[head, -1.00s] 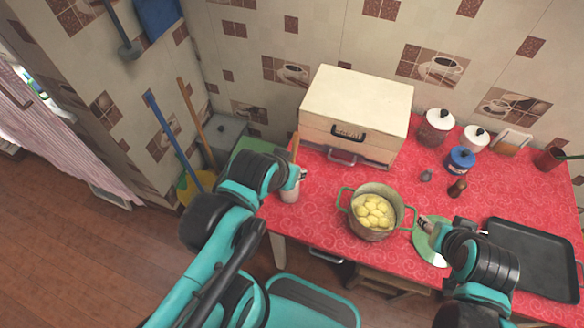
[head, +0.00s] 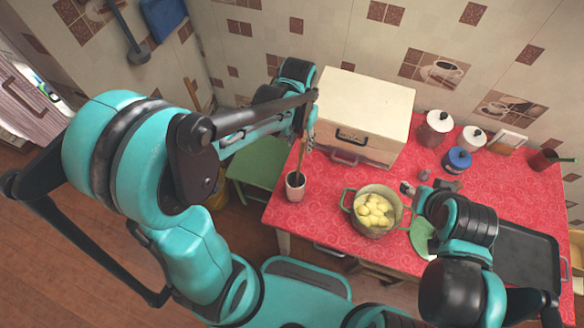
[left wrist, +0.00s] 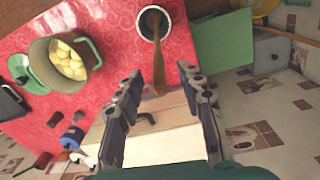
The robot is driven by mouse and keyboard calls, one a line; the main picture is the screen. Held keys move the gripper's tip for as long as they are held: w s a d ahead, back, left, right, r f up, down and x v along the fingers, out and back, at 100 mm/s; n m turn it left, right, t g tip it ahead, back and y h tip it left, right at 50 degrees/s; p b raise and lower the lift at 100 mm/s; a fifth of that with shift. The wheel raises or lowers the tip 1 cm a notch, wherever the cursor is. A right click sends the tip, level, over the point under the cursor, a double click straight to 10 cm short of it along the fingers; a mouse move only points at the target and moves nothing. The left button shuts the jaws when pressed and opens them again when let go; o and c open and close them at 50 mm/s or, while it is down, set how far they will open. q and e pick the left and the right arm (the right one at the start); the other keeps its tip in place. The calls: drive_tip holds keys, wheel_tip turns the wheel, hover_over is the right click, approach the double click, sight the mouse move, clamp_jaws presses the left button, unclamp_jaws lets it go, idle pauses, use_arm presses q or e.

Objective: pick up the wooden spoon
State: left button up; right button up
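The wooden spoon (head: 303,166) stands in a small pale cup (head: 294,187) at the counter's left end, its handle pointing up. In the left wrist view the spoon (left wrist: 158,60) rises from the cup (left wrist: 147,24), its handle end between my fingers. My left gripper (head: 309,138) is above the cup at the top of the handle. In the left wrist view its fingers (left wrist: 160,76) are spread apart, with a gap on both sides of the handle. My right gripper (head: 407,188) is by the pot's right side; its finger opening is too small to judge.
A pot of potatoes (head: 361,218) stands right of the cup on the red counter (head: 328,196). A cream bread box (head: 365,105) stands behind, close to my left gripper. A dark tray (head: 528,255) and several jars are farther right. A green stool (head: 258,162) is left of the counter.

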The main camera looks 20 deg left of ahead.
sight(301, 157)
use_arm(q)
drive_tip(key=f+b, duration=0.1)
drive_tip(key=f, duration=0.4)
drive_tip(key=f+b, duration=0.1)
drive_tip(key=f, duration=0.2)
drive_tip(key=shift+d+b, duration=0.3)
